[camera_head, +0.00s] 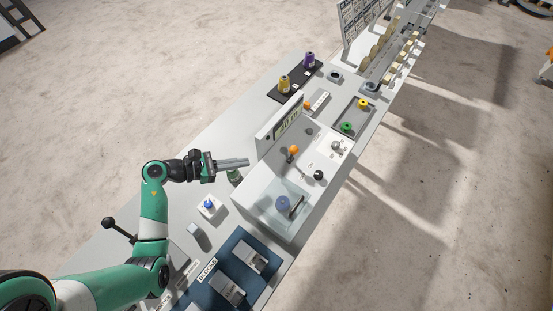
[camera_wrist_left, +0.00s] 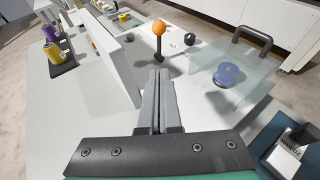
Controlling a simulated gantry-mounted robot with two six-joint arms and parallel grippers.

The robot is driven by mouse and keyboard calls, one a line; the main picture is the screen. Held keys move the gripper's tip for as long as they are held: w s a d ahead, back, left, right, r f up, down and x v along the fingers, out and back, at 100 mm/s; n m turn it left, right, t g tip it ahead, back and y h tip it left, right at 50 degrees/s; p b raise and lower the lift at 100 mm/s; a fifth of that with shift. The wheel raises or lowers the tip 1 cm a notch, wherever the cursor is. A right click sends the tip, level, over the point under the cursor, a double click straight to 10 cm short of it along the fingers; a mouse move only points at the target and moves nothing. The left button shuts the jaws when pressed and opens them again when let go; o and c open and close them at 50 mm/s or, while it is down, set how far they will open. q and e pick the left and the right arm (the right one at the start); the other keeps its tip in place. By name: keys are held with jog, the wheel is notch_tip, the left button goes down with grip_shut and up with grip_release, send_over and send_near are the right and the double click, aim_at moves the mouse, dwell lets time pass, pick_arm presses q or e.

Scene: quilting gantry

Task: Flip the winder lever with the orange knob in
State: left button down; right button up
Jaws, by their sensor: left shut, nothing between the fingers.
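The winder lever with the orange knob (camera_head: 293,151) stands on top of the white machine box (camera_head: 266,184). Its orange knob (camera_wrist_left: 159,28) also shows in the left wrist view, beyond my fingertips, on a short dark stem. My left gripper (camera_head: 247,162) is shut and empty. It points right, at the left side of the box, short of the lever. In the left wrist view its two grey fingers (camera_wrist_left: 158,72) lie together, below the knob in the picture and apart from it. My right gripper is in neither view.
A black knob (camera_head: 319,175) and a blue bobbin (camera_head: 282,202) under a clear cover are on the box. A display panel (camera_head: 289,122) stands behind the lever.

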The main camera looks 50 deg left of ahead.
pick_arm(q)
jog(key=b, duration=0.1)
send_near(292, 154)
jog(key=f, duration=0.1)
jog(key=w+f, duration=0.1)
jog(key=f, duration=0.1)
jog(key=w+f, duration=0.1)
jog(key=shift+w+a+f, duration=0.2)
jog(key=shift+w+f, duration=0.05)
jog(key=shift+f, duration=0.05)
jog(key=w, duration=0.1)
jog(key=w+d, duration=0.1)
jog(key=w, duration=0.2)
jog(key=shift+d+b, duration=0.3)
